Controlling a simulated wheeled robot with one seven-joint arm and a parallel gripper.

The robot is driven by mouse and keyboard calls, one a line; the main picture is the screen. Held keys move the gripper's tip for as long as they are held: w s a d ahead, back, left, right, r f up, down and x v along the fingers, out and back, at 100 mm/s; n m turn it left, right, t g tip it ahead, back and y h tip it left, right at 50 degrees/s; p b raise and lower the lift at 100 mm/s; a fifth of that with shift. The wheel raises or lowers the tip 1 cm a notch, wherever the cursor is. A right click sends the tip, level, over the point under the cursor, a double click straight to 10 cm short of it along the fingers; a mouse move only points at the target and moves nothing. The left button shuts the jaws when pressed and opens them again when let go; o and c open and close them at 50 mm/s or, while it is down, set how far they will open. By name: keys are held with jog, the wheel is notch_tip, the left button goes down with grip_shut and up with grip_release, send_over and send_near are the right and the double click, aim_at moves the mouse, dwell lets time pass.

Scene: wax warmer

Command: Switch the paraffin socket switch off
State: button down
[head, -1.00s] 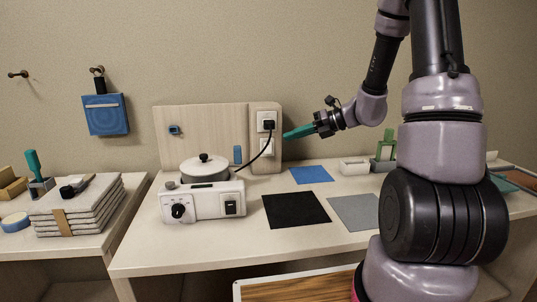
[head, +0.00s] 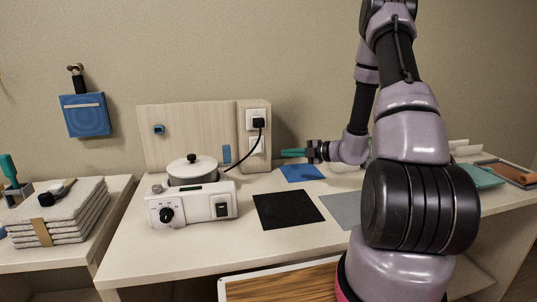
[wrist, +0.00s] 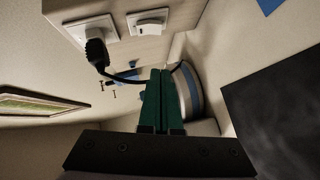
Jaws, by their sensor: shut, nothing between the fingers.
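The socket switch (head: 257,147) is a white plate on the wooden side panel, below the socket (head: 252,117) with the black plug (head: 259,123) in it. In the wrist view the switch (wrist: 150,21) shows at the top, right of the plugged socket (wrist: 83,29); I cannot tell its rocker's position. My gripper (head: 283,153) is shut and empty, its teal fingers pointing left, to the right of the panel and apart from it. In the wrist view the fingertips (wrist: 161,73) are together, below the switch in the picture.
The white warmer (head: 190,205) with a lidded pot (head: 192,168) stands left of the panel, its black cord (head: 247,155) running to the plug. A blue mat (head: 302,173), a black mat (head: 288,210) and a grey mat (head: 340,208) lie flat on the table.

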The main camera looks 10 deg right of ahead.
aim_at(257, 147)
jog(key=w+d+x, duration=0.1)
jog(key=d+x, duration=0.1)
jog(key=x, duration=1)
jog(key=shift+w+a+f, duration=0.25)
jog(key=shift+w+f, duration=0.2)
jog(key=shift+w, duration=0.2)
